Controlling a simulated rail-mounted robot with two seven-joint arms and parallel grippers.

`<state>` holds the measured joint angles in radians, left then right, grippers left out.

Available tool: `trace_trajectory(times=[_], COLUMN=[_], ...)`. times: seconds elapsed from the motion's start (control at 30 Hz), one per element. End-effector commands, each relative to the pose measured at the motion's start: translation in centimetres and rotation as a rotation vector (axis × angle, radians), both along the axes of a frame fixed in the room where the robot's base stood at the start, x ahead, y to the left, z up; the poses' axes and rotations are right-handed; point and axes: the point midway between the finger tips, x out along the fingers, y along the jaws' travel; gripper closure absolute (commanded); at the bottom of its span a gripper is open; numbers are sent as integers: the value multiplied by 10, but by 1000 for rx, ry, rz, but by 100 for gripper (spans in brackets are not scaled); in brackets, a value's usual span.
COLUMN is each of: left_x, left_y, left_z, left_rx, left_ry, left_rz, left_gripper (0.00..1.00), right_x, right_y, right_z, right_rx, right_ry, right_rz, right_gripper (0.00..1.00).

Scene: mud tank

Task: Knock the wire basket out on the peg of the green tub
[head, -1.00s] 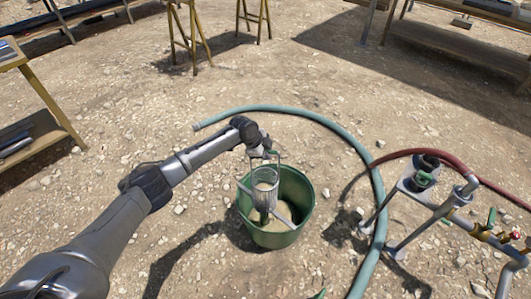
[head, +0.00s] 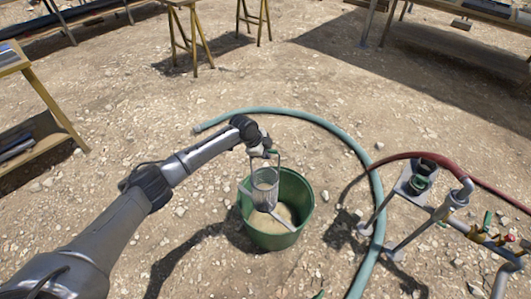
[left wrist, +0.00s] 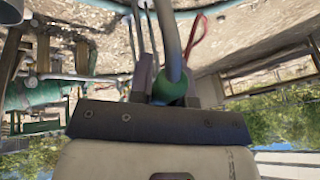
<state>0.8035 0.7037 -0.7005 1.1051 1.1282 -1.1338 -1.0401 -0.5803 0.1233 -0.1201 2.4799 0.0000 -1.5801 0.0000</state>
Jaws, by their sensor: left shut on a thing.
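The wire basket (head: 265,181) is a grey mesh cylinder hanging from a tall handle. My left gripper (head: 267,153) is shut on the top of that handle. In the left wrist view a green grip (left wrist: 170,88) on the handle sits between the fingers (left wrist: 172,92). The basket hangs roughly upright over the green tub (head: 252,234), nearer its left side. Pale grey bars (head: 283,220) cross the tub's mouth below the basket. I cannot tell whether the basket touches the bars or a peg. Pale sandy material lies in the tub. My right gripper is not in view.
A teal hose (head: 372,190) curves behind and right of the tub. A metal pipe stand (head: 410,235) with valves and a red hose (head: 385,160) stands at the right. Trestles (head: 190,40) and tables stand farther back. Stony ground left of the tub is clear.

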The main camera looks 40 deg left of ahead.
Motion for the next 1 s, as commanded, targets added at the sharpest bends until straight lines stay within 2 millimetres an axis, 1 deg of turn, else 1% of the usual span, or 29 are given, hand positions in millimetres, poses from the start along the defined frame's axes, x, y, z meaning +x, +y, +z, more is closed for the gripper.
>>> trace_trajectory(times=[0.03,0.6,0.7,1.0], left_x=[1,1,1,1], left_y=[0,0,0,0], left_z=[11,61,64,63], left_rx=[-1,-1,-1,-1], left_ry=[-3,-3,-3,-3], left_rz=[0,-1,-1,-1], left_gripper=[100,100,100,100], right_x=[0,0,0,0], right_y=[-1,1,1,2], right_z=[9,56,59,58], right_rx=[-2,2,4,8], right_ry=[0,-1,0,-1], right_rz=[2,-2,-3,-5], right_gripper=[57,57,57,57])
